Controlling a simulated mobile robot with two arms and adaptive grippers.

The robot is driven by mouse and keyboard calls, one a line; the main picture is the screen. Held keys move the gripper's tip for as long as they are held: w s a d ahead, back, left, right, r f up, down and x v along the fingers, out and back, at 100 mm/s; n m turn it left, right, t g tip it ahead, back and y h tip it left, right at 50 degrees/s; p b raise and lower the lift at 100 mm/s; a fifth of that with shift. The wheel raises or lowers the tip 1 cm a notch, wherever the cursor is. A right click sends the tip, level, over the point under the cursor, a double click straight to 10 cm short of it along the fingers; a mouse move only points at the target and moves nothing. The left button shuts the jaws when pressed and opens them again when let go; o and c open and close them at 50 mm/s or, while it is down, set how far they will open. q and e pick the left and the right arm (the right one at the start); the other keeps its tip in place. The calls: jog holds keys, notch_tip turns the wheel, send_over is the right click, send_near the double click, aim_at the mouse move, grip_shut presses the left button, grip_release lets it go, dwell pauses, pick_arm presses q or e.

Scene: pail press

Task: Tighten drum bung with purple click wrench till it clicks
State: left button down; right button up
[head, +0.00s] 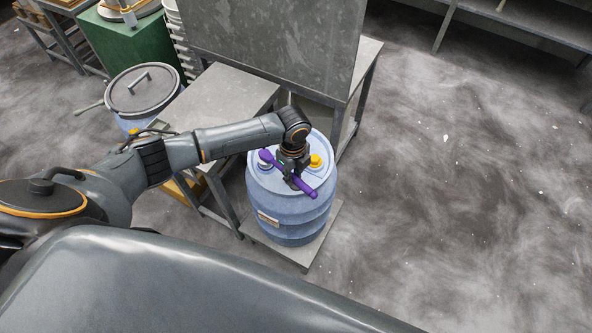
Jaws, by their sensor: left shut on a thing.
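The blue drum (290,215) stands upright on a low grey platform, with a pale label low on its side. A yellow-orange bung (315,160) shows on the right of its top. My left gripper (292,175) is over the drum top, shut on the purple click wrench (304,187). My right gripper is not in view.
A grey metal table (225,92) with a tall upright panel (270,40) stands behind the drum. A lidded pail (142,92) stands at the left, near a green cabinet (125,45). The low platform (310,250) juts out under the drum. The floor at right is clear.

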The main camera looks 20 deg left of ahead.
pick_arm(q)
jog(key=shift+r+p, duration=2.6)
jog(key=shift+r, duration=0.05)
jog(key=shift+f, duration=0.1)
jog(key=shift+w, duration=0.1)
